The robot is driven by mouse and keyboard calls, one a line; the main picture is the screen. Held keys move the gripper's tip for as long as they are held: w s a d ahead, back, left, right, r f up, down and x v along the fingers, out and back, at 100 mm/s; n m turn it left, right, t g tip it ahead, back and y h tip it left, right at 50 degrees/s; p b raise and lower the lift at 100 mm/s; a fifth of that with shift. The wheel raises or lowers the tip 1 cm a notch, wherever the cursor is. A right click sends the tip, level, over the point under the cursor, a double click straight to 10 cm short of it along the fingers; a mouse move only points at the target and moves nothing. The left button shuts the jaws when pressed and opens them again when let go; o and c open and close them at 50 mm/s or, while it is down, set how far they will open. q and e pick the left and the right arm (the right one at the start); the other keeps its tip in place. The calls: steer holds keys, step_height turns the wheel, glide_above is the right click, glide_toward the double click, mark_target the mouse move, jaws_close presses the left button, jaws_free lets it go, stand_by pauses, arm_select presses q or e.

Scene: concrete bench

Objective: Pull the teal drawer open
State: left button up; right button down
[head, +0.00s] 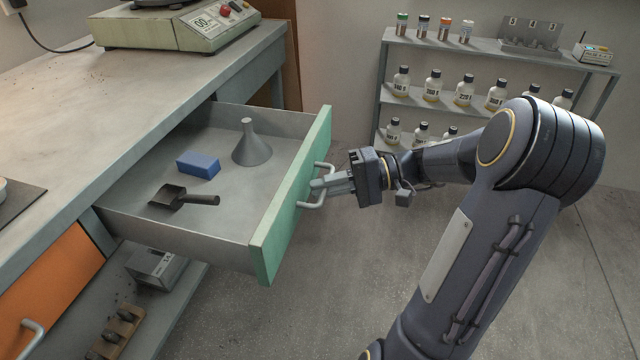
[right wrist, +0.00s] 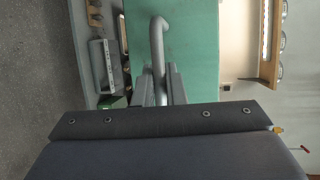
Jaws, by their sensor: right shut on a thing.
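The teal drawer (head: 293,197) stands well out from the bench, and its inside shows in the head view. Its grey bar handle (head: 309,205) is on the teal front. My right gripper (head: 322,184) is shut on this handle from the front. In the right wrist view the handle (right wrist: 158,50) runs down between the fingers of my right gripper (right wrist: 159,85), in front of the teal face. In the drawer lie a blue block (head: 198,165), a grey funnel (head: 251,146) and a small dark scoop (head: 180,198). My left gripper is not in view.
The concrete bench (head: 75,125) carries a pale green scale (head: 175,28). An orange drawer front (head: 52,285) is at lower left, beside a low shelf with a grey box (head: 155,264). A rack with several bottles (head: 490,45) stands at the back right. The floor before the drawer is clear.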

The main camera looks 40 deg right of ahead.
steer(key=c, duration=1.5)
jaws_free()
steer(key=p+v, duration=0.2)
steer(key=v, duration=0.5)
steer(key=shift+s+d, duration=0.2)
steer(key=shift+d, duration=0.15)
steer(key=shift+r, duration=0.1)
